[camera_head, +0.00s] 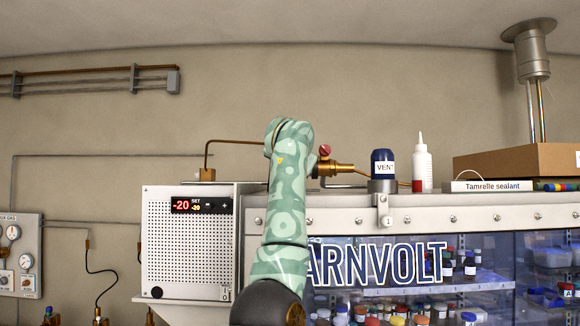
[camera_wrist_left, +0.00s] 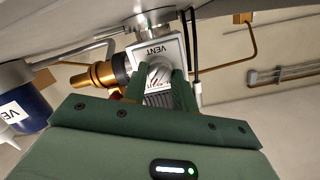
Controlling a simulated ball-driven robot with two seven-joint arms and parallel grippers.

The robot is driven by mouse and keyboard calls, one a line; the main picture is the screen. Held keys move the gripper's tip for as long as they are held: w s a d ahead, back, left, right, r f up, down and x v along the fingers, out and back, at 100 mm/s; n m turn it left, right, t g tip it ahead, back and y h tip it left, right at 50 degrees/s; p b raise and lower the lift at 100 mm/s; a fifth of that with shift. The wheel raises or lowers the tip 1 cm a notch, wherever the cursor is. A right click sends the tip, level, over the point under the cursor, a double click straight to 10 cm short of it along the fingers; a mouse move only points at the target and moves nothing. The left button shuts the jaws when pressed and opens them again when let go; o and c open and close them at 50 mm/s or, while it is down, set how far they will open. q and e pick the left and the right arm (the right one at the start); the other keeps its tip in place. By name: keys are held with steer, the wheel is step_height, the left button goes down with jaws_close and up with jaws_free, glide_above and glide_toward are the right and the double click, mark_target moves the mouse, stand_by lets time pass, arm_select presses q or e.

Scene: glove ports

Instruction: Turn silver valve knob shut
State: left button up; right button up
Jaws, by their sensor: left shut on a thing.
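The silver valve knob (camera_wrist_left: 157,73) shows in the left wrist view, with red and dark marks on its face. It sits on a pale block labelled VENT (camera_wrist_left: 158,48), which appears upside down there. The green fingers of my left gripper (camera_wrist_left: 156,86) stand on both sides of the knob and are shut on it. In the head view my mint patterned arm rises through the middle and hides the knob and the gripper. My right gripper is in neither view.
A brass fitting with a red screw (camera_head: 338,168), a dark blue VENT canister (camera_head: 383,163) and a white squeeze bottle (camera_head: 422,165) stand right of my arm on the cabinet top. A white perforated unit (camera_head: 187,250) reading -20 is on the left. A cardboard box (camera_head: 515,160) is far right.

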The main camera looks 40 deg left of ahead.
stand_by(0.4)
arm_select(q)
steer(key=o, duration=1)
steer(key=shift+c, duration=0.2)
steer(key=shift+d, duration=0.15)
steer(key=shift+s+d+b, duration=0.2)
steer(key=shift+s+b, duration=0.1)
steer(key=shift+b, duration=0.15)
steer(key=b+v, duration=0.7)
steer(key=v, duration=0.8)
steer(key=shift+s+d, duration=0.2)
